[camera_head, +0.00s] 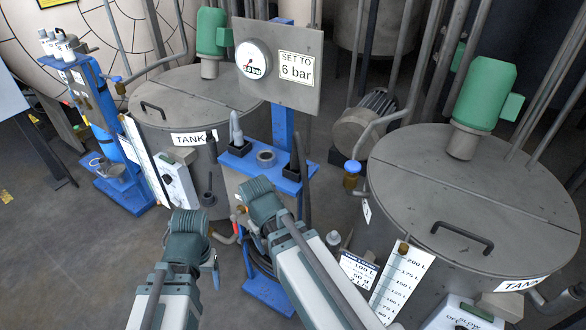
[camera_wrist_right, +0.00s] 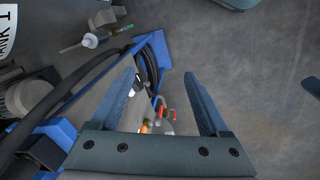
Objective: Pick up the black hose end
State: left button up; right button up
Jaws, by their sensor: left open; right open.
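A black hose (camera_head: 303,190) hangs at the right side of the blue stand (camera_head: 283,120), and coiled black hose shows low on that stand. In the right wrist view the hose (camera_wrist_right: 70,88) runs diagonally at left, and a coil (camera_wrist_right: 151,66) lies beyond the fingertips against blue metal. I cannot tell which part is the hose end. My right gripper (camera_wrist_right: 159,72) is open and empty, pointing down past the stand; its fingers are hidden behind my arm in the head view. My left gripper (camera_head: 211,268) is partly seen, open, left of the stand and apart from the hose.
A tray on the stand holds a grey nozzle (camera_head: 236,130) and a round ring (camera_head: 266,157). Grey tanks stand behind left (camera_head: 185,105) and at right (camera_head: 475,190). A red-handled fitting (camera_wrist_right: 162,108) shows between my right fingers.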

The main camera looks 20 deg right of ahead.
jog(key=w+d+r+n+t+h, duration=0.2)
jog(key=w+d+r+n+h, duration=0.4)
jog(key=w+n, duration=0.3)
jog(key=w+r+n+t+h, duration=0.3)
jog(key=w+r+n, duration=0.4)
jog(key=n, duration=0.4)
jog(key=shift+r+h, duration=0.3)
jog(key=shift+h, duration=0.6)
